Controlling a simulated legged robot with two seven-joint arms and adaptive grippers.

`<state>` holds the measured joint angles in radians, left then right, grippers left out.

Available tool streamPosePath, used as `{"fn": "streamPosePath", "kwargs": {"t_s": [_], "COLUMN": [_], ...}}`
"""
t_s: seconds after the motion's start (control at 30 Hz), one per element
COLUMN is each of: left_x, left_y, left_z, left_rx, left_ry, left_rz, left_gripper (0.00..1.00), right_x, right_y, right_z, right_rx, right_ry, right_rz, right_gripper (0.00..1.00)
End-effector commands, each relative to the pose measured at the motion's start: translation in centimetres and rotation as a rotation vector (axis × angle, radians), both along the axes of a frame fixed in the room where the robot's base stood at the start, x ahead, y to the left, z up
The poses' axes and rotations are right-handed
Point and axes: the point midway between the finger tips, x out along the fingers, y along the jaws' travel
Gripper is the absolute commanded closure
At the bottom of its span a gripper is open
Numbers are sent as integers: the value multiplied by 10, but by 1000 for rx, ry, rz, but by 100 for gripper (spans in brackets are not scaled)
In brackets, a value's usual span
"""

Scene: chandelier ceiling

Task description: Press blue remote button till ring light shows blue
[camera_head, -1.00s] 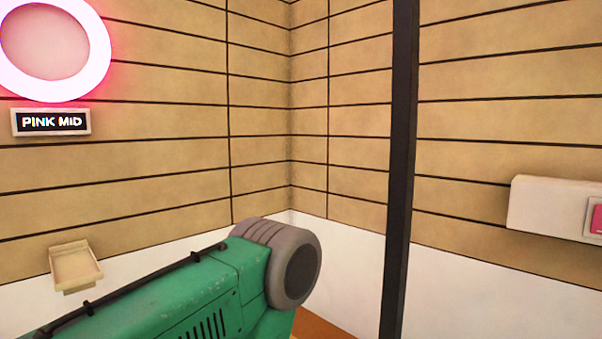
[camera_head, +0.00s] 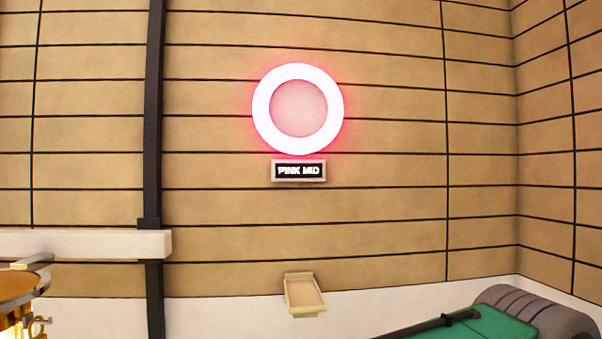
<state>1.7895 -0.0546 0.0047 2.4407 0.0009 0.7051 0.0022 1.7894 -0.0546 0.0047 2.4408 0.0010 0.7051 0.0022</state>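The ring light (camera_head: 334,110) hangs on the tan panelled wall, a little right of the middle of the picture. It glows pinkish white with a pink halo. A small sign (camera_head: 298,171) under it reads "PINK MID". A small beige holder (camera_head: 304,295) is fixed low on the wall below the sign, and no remote can be made out in it. No blue remote button shows in this view. Neither of my grippers is in view.
A green machine with a grey rounded end (camera_head: 500,320) stands at the lower right. A glowing brass-coloured object (camera_head: 18,290) is at the lower left edge. A white ledge (camera_head: 85,243) and a dark vertical post (camera_head: 152,120) are at the left.

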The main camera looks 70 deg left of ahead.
Motion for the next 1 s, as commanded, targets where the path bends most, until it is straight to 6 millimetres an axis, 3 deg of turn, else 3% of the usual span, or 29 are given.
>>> {"fn": "streamPosePath", "kwargs": {"t_s": [0.07, 0.2, 1.0], "left_x": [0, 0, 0], "left_y": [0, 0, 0], "left_z": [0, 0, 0], "left_rx": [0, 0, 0], "left_ry": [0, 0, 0], "left_rz": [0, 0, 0], "left_gripper": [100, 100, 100], "right_x": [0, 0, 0], "right_y": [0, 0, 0], "right_z": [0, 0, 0], "right_rx": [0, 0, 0], "right_ry": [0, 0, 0], "right_rz": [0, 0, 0], "right_gripper": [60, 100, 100]}}
